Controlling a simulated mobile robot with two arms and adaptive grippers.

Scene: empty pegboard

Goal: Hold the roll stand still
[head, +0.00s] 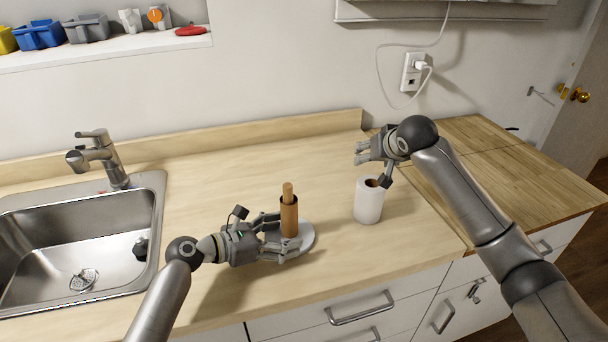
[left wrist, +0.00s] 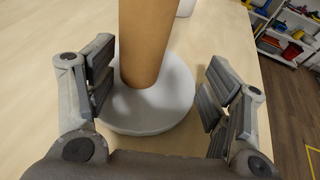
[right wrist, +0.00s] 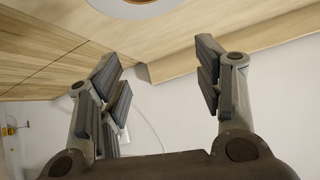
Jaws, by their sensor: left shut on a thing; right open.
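The roll stand has a round pale grey base (head: 305,240) and an upright wooden post (head: 288,192). A brown cardboard tube (head: 289,217) is around the post, whose top sticks out above it. The stand is upright on the counter. My left gripper (head: 279,236) is shut on the base, with fingers on either side of it; the left wrist view shows the base (left wrist: 150,112) between them. A white paper roll (head: 369,203) stands upright to the right, apart from the stand. My right gripper (head: 367,162) is open and empty, just above and behind the roll.
A steel sink (head: 75,250) with a faucet (head: 100,160) is at the left. A wall outlet (head: 412,75) with a white cable is behind the right arm. A shelf (head: 110,48) with small bins is at the upper left. The counter between sink and stand is clear.

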